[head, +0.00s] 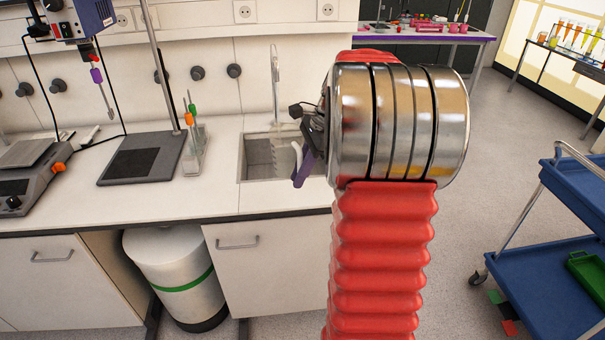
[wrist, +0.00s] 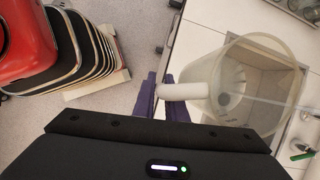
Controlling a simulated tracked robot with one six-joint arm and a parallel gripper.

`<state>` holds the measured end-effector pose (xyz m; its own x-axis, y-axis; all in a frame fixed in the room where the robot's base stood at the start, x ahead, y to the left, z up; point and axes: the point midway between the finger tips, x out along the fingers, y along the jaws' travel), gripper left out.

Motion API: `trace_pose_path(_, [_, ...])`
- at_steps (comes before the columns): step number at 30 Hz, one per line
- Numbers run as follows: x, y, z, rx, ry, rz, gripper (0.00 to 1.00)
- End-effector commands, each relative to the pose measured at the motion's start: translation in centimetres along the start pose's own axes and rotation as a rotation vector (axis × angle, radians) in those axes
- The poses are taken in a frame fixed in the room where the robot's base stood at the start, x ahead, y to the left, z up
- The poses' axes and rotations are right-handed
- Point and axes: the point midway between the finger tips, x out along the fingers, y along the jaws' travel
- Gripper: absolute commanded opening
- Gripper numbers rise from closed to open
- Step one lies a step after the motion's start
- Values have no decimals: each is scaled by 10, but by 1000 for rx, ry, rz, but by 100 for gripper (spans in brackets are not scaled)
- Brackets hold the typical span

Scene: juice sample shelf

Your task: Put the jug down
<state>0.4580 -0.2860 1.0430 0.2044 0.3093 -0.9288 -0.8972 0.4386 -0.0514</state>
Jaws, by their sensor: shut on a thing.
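The jug (wrist: 225,85) is a clear, pale container with a white handle, seen from above in the wrist view. My gripper (wrist: 162,93) has purple fingers shut on the handle. In the head view, my gripper (head: 304,165) is at the right end of the sink (head: 247,172), mostly hidden behind my arm. The jug's white handle (head: 297,156) shows there, and its clear body is faint against the sink. I cannot tell the jug's height above the sink floor.
A tap (head: 275,80) rises behind the sink. Bare white counter (head: 218,165) lies between the rack and sink. A blue cart (head: 560,270) stands at right.

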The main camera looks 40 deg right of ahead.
Motion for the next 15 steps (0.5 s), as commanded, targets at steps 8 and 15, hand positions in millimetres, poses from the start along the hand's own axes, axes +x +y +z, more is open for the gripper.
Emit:
trace_pose_path(8, [8,-1,5,-270,-4,106,0])
trace_pose_path(15, [26,-5,23,-604,-18,238,0])
